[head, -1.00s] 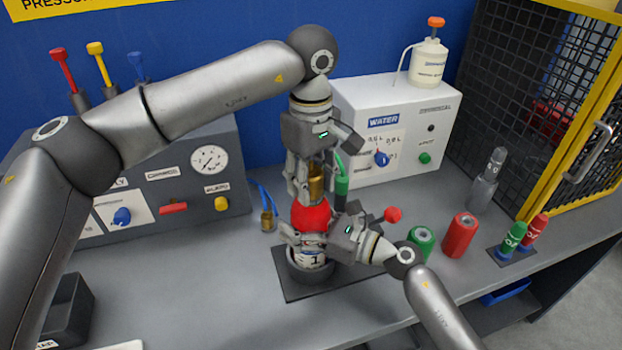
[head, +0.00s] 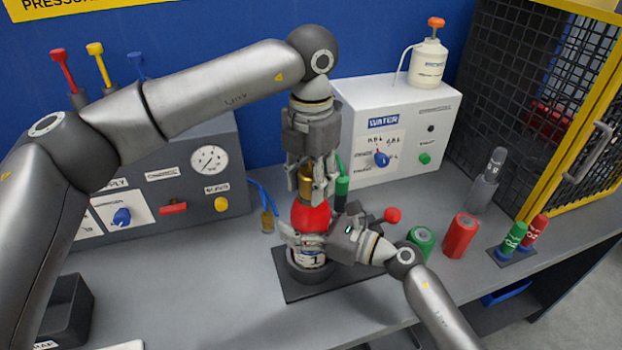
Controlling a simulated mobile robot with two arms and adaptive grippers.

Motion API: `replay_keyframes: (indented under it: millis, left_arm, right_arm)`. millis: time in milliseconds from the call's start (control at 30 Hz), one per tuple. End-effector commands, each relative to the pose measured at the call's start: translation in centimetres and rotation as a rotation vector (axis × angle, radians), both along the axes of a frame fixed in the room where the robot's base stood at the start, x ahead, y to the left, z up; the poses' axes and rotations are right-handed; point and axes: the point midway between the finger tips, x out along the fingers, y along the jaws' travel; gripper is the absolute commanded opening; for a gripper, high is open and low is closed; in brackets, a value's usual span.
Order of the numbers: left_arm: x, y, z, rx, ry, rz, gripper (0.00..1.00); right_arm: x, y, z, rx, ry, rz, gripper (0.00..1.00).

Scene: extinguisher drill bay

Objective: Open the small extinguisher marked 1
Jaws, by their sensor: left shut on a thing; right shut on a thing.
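The small extinguisher (head: 311,216) has a red shoulder, a brass top (head: 310,178) and a white label with a 1 (head: 311,258). It stands upright in a round grey holder (head: 310,272) on a dark plate (head: 350,283). My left gripper (head: 312,188) points straight down from above and is shut on the brass top; its fingers partly hide it. My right gripper (head: 310,238) comes in from the right and is shut on the extinguisher body below the red shoulder, hiding part of it.
Behind stand the white WATER box (head: 415,135) and a grey gauge panel (head: 185,170). A green cylinder (head: 342,190) stands close behind the grippers. Green (head: 422,240) and red (head: 461,236) cylinders stand to the right.

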Motion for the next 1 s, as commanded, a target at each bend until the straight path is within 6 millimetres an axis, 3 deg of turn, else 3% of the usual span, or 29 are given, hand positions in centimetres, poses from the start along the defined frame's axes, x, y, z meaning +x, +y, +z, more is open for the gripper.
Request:
replay_keyframes:
  millis: [1000]
  left_arm:
    - [-0.02, -0.20, 0.19, -0.004, 0.002, 1.688, 0.10]
  right_arm:
    - [-0.06, 0.17, 0.24, 0.003, -0.004, 0.003, 0.00]
